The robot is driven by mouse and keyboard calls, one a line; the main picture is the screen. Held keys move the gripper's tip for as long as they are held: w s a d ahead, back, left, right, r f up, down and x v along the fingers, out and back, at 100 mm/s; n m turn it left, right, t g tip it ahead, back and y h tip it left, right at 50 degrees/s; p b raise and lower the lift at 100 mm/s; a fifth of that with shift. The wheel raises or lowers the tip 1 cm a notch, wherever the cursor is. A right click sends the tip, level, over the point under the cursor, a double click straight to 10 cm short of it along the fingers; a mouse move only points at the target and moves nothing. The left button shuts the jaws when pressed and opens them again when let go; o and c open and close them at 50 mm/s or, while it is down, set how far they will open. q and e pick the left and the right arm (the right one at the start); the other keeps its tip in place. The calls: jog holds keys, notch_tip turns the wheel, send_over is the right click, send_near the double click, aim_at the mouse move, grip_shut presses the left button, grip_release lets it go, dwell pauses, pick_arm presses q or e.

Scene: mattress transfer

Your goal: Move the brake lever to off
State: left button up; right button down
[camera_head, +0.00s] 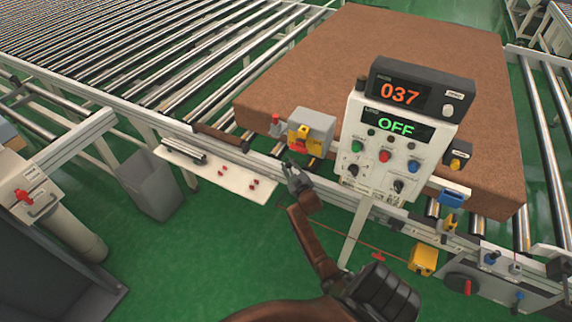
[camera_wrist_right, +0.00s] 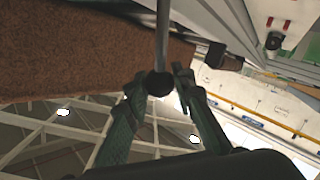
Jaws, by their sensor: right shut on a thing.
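In the wrist view, the brake lever is a thin grey rod with a round black knob (camera_wrist_right: 158,84) at its end. My right gripper (camera_wrist_right: 158,92) has its two dark green fingers on either side of the knob and is shut on it. In the head view, my right gripper (camera_head: 293,172) is at the conveyor's front rail, just below a grey box with a yellow front (camera_head: 313,132). The lever cannot be made out there. My left gripper is not in view.
A control panel (camera_head: 386,157) stands right of my gripper, its displays reading 037 and OFF. A brown mattress (camera_head: 420,50) lies on the rollers behind it. A white shelf (camera_head: 217,172) is to the left. A yellow box (camera_head: 423,259) hangs low at the right.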

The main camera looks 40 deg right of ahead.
jog(key=shift+w+a+f+n+g, duration=0.2)
jog(key=shift+w+f+g, duration=0.1)
jog(key=shift+w, duration=0.2)
jog(key=shift+w+a+f+n+g, duration=0.1)
jog(key=shift+w+a+f+g, duration=0.15)
jog(key=shift+w, duration=0.25)
jog(key=c, duration=1.7)
grip_release()
jog(key=shift+w, duration=0.15)
jog(key=shift+o, duration=0.2)
jog(key=shift+d, duration=0.1)
jog(key=v, duration=1.2)
